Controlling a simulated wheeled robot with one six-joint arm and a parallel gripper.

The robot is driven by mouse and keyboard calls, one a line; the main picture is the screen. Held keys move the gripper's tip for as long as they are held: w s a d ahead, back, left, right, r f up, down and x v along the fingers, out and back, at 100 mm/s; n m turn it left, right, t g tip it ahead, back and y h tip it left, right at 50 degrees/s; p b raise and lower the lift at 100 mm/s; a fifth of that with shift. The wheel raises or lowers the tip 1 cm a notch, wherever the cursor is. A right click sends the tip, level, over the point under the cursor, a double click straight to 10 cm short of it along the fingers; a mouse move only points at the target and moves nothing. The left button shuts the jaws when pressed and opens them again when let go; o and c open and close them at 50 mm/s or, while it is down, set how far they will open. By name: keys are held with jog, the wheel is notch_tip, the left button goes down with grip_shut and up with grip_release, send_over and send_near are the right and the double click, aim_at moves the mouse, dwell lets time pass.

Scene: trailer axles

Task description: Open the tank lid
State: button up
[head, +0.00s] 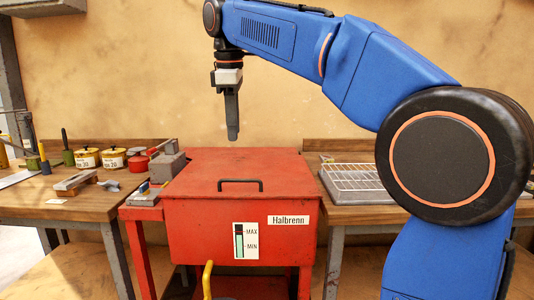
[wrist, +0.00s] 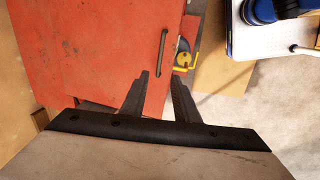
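The red tank (head: 200,228) stands between two workbenches, with a "Halbrenn" label and a MAX/MIN level gauge on its front. Its flat red lid (head: 270,165) lies down on it, closed. A black bar handle (head: 240,181) is near the lid's front edge; the handle also shows in the wrist view (wrist: 163,50). My gripper (head: 233,137) hangs above the lid, pointing down, clear of lid and handle. In the wrist view my gripper's two fingers (wrist: 161,75) stand apart with nothing between them.
A wire rack tray (head: 352,180) lies on the right bench. Air above the lid is free.

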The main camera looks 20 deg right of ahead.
jog(key=s+d+f+m+t, duration=0.1)
jog(key=s+d+f+m, duration=0.3)
jog(key=s, duration=0.4)
jog(key=shift+s+d+f, duration=0.3)
jog(key=shift+d+f, duration=0.5)
jog(key=shift+d, duration=0.2)
dwell(0.4)
